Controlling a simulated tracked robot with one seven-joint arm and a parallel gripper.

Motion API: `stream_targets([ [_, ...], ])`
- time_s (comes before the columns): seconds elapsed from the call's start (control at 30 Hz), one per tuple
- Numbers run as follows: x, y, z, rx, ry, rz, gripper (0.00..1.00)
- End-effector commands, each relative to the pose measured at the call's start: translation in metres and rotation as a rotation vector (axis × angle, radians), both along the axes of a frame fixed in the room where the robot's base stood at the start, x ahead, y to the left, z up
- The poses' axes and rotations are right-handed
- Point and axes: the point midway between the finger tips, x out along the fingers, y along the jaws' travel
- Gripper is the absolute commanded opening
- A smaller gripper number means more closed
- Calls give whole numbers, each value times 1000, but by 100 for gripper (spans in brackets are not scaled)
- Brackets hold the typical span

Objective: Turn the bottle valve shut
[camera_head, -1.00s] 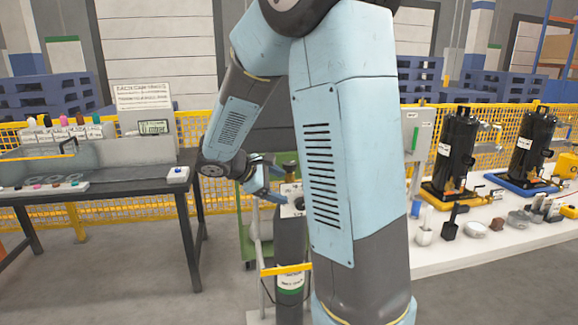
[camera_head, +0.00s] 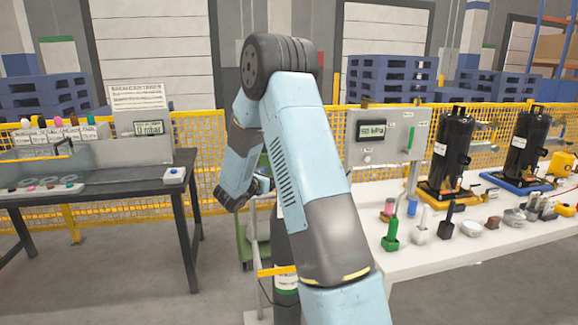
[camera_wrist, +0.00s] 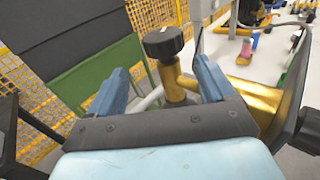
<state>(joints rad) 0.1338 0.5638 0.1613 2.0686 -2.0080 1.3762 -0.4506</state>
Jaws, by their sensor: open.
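In the wrist view the bottle valve shows as a black round knob (camera_wrist: 163,42) on a brass stem and body (camera_wrist: 178,88). My gripper (camera_wrist: 158,80) is open, with one blue finger on each side of the brass stem in the picture. The knob appears beyond the fingertips, between them in the picture; I see no contact. In the head view the dark gas bottle (camera_head: 286,284) stands upright, mostly hidden behind my arm. My gripper there is a small, partly hidden shape (camera_head: 263,184) near the bottle's top.
A dark workbench (camera_head: 100,178) with a display stands at left. A white table (camera_head: 450,248) with black compressors (camera_head: 451,150), small parts and a gauge panel (camera_head: 384,138) is at right. A green cart (camera_wrist: 100,75) and yellow mesh fence (camera_head: 215,140) are behind the bottle.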

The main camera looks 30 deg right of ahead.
Motion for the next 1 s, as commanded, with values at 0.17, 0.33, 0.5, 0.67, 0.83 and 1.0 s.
stream_targets([
  [0.17,6,-17,9,-51,23,22,83],
  [0.33,12,-27,10,-61,27,27,83],
  [0.5,23,-46,10,-61,26,26,83],
  [0.67,34,-65,10,-59,26,28,83],
  [0.83,42,-77,10,-60,26,30,83],
  [1.0,44,-81,10,-59,27,30,83],
])
